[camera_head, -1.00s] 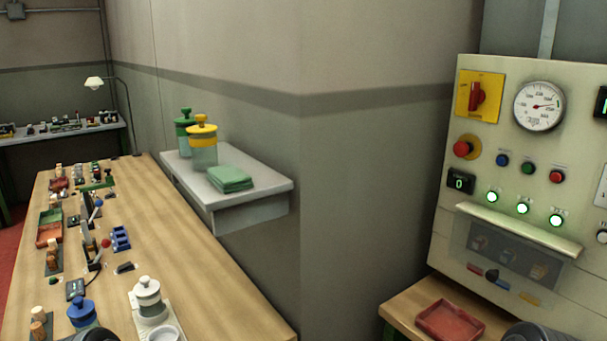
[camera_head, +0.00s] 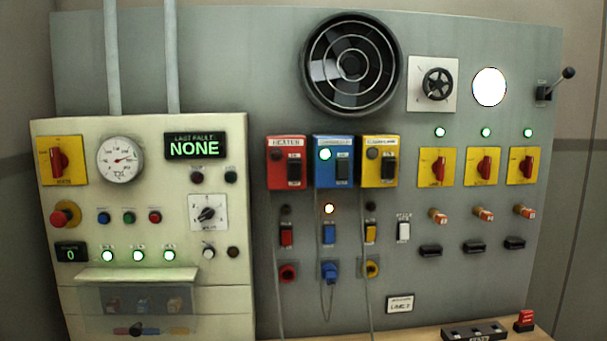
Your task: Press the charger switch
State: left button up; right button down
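A wall panel fills the view. A red box (camera_head: 286,162) is labelled HEATER. A blue box (camera_head: 333,162) and a yellow box (camera_head: 379,162) stand beside it, their labels too blurred to read. Each box has a dark switch. Below the boxes are a red switch (camera_head: 287,234), a blue switch (camera_head: 329,234) and a yellow switch (camera_head: 371,233). I cannot tell which switch is the charger's. Neither gripper is in view.
A cream cabinet (camera_head: 215,270) with a gauge (camera_head: 121,160) and a display reading NONE (camera_head: 195,147) projects at left. Yellow plates with red rotary switches (camera_head: 437,168) are at right. A dark block (camera_head: 474,332) and a red switch (camera_head: 524,321) sit on the wooden bench.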

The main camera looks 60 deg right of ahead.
aim_at(343, 164)
jog(key=z, duration=2.3)
jog(key=l+z, duration=0.45)
jog(key=l, duration=0.3)
jog(key=k, duration=0.05)
